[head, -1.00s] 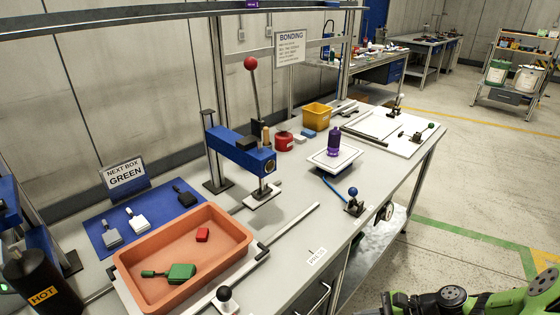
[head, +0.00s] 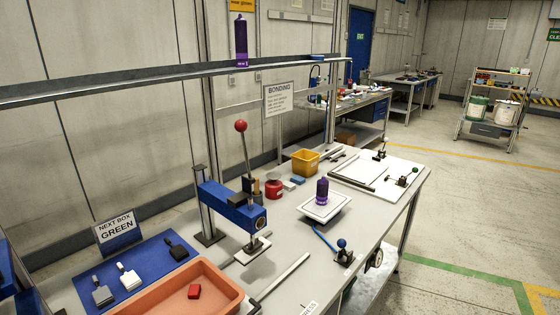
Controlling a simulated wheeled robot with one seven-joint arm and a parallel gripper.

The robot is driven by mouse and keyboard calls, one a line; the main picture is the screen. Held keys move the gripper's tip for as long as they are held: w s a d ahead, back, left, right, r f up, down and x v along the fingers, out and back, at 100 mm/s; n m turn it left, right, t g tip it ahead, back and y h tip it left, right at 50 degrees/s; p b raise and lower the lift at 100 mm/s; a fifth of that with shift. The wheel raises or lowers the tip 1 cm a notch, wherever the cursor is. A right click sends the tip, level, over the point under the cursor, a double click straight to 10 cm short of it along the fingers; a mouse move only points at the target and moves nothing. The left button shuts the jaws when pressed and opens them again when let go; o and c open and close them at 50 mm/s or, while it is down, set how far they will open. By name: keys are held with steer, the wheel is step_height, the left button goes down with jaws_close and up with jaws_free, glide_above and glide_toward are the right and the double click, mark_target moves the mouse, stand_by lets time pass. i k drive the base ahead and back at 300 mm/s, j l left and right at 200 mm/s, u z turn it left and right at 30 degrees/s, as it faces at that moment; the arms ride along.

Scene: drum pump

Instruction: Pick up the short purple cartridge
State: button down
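A short purple cartridge (head: 322,191) stands upright on a white square plate (head: 325,208) on the bench, right of the blue press. A second purple cartridge (head: 241,40) stands on the overhead rail shelf (head: 160,78); it looks taller and slimmer. My gripper is not in this view, so I cannot see whether it holds anything.
The blue press (head: 230,205), with its red-knobbed lever (head: 241,126), stands left of the plate. A yellow bin (head: 305,162) and red can (head: 273,187) are behind it. An orange tray (head: 225,283) is at lower left.

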mark_target(323, 184)
steer(key=i+l+u, duration=0.2)
steer(key=l+u, duration=0.2)
steer(key=i+l+u, duration=0.1)
steer(key=l+u, duration=0.75)
steer(key=l, duration=0.2)
steer(key=l+u, duration=0.45)
steer(key=k+l+u, duration=0.2)
steer(key=l+u, duration=0.2)
steer(key=l, duration=0.15)
steer(key=k+l+u, duration=0.2)
steer(key=l+u, duration=0.25)
